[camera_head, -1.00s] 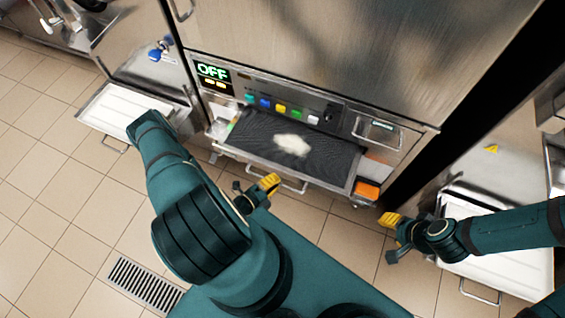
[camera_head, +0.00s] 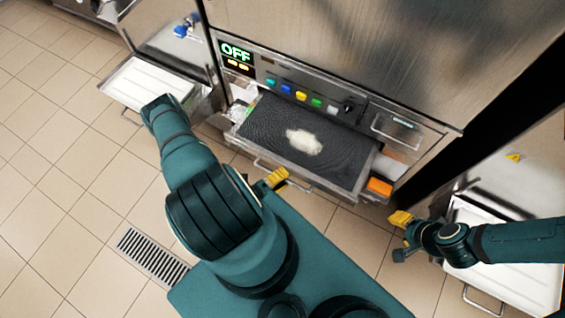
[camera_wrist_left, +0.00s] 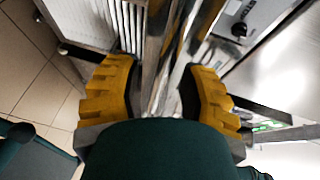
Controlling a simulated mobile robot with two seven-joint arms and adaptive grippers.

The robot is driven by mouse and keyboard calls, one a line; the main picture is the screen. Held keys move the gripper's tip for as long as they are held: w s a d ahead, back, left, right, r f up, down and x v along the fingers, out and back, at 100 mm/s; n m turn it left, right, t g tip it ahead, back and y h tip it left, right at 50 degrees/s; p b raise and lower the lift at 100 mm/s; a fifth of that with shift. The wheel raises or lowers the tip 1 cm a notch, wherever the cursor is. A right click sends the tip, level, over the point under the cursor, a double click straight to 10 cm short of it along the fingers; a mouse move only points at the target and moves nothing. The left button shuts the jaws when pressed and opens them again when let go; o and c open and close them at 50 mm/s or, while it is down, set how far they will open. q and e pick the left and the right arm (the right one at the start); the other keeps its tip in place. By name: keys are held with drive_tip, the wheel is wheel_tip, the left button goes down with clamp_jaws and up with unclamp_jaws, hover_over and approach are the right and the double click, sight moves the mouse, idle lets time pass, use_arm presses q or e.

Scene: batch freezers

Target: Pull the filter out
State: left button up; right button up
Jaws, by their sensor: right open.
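The filter is a dark mesh panel (camera_head: 258,122) with a white clump on it, in a metal-framed drawer that sticks out from the freezer front under the button row. A thin bar handle (camera_head: 298,187) runs along its front edge. My left gripper (camera_head: 276,180) is at that front edge, mostly hidden by my arm in the head view. In the left wrist view its yellow fingers (camera_wrist_left: 160,90) are apart, with narrow metal edges seen between them; contact cannot be told. My right gripper (camera_head: 401,233) is open and empty, right of and below the drawer.
An orange block (camera_head: 379,187) sits at the drawer's right end. White trays stand out at the left (camera_head: 145,88) and right (camera_head: 520,285). The freezer panel shows an OFF display (camera_head: 236,52). Tiled floor with a drain grate (camera_head: 150,256) is clear at the left.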

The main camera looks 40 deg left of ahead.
use_arm(q)
drive_tip(key=v, duration=1.2)
idle(0.4)
